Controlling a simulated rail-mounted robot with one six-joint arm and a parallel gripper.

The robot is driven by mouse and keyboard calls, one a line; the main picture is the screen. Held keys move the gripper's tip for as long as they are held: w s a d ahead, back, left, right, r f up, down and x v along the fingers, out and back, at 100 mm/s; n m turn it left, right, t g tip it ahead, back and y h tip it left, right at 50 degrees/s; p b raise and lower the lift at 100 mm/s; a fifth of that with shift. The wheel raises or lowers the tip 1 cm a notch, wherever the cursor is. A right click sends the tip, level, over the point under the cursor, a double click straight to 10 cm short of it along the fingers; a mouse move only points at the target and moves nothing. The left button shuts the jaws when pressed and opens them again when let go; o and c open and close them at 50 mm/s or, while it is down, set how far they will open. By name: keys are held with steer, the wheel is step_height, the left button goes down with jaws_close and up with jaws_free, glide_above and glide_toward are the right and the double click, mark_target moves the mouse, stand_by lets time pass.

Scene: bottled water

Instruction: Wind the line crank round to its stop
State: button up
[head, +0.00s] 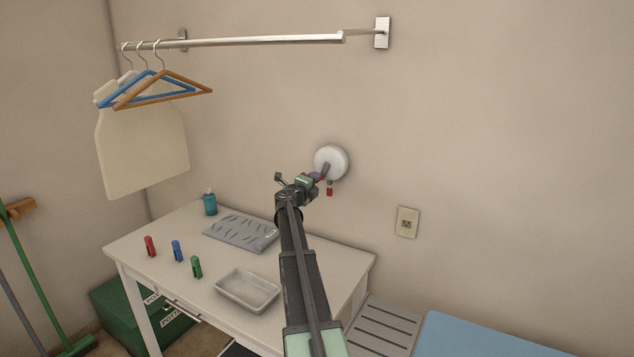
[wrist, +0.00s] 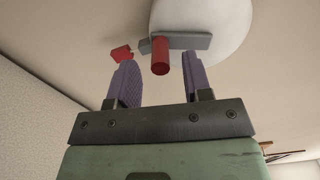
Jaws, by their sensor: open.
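The line crank is a white round housing (head: 331,160) on the wall above the table's right end. In the wrist view its pale disc (wrist: 222,22) fills the top, with a grey crank arm (wrist: 190,43) across it and a red cylindrical handle (wrist: 160,62) sticking out toward me. My gripper (wrist: 157,68) is open, its purple fingers on either side of the handle, with a visible gap on each side. A small red block (wrist: 121,53) sits left of the handle, near the left fingertip. In the head view my gripper (head: 322,174) is in front of the housing and partly hides it.
A white table (head: 215,285) below holds a grey mat (head: 241,233), a tray (head: 262,291), a teal bottle (head: 210,203) and several coloured pegs. A rail (head: 250,40) with hangers runs above left. A wall socket (head: 407,222) is to the right.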

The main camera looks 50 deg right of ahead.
steer(key=s+a, duration=0.2)
steer(key=a, duration=0.6)
steer(key=w+d+n, duration=0.1)
steer(key=d+n, duration=0.3)
steer(key=n, duration=0.2)
steer(key=d+n, duration=0.4)
steer(key=n, duration=0.2)
steer(key=w+d+n, duration=0.1)
steer(key=d+n, duration=0.3)
steer(key=n, duration=0.2)
steer(key=shift+w, duration=0.35)
